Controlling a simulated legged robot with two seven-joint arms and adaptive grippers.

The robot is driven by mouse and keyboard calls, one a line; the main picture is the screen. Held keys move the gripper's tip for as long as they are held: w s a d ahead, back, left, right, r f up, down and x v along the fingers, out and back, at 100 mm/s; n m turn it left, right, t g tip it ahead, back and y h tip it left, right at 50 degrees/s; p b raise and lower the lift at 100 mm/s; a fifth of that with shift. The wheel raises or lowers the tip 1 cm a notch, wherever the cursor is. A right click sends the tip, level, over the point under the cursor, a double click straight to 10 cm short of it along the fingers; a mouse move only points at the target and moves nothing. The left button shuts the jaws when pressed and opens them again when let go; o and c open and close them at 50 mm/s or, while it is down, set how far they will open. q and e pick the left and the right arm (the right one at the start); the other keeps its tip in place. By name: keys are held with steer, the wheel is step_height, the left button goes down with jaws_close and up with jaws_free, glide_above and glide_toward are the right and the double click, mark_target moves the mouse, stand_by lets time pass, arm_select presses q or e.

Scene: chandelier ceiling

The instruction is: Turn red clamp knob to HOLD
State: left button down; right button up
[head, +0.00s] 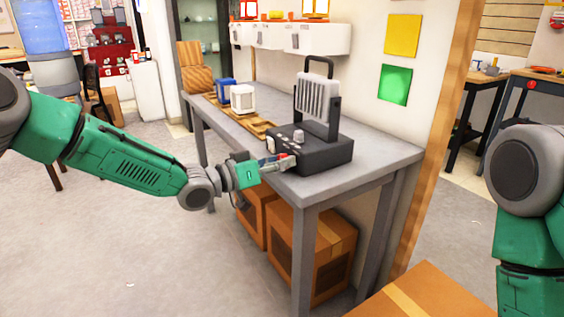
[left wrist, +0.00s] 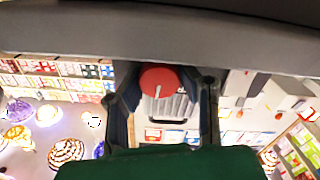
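The red clamp knob (head: 284,156) is on the front of a dark box-shaped device (head: 325,154) on the grey table. My right gripper is out of view.
The device carries an upright white ribbed panel (head: 317,100) in a black frame and a pale knob (head: 298,136) on top. A white cube (head: 242,98) and a blue cube (head: 224,91) stand behind it. Cardboard boxes (head: 325,250) sit under the table (head: 385,155).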

arm_select(q)
steer(key=shift+m, duration=0.3)
steer(key=m, duration=0.2)
steer(key=shift+m+p, duration=0.3)
steer(key=shift+p, duration=0.1)
steer(key=shift+m, duration=2.3)
steer(key=shift+f, duration=0.1)
steer(key=c, duration=1.1)
jaws_free()
steer(key=shift+c, duration=0.2)
steer(key=shift+s, duration=0.1)
steer(key=v, duration=1.2)
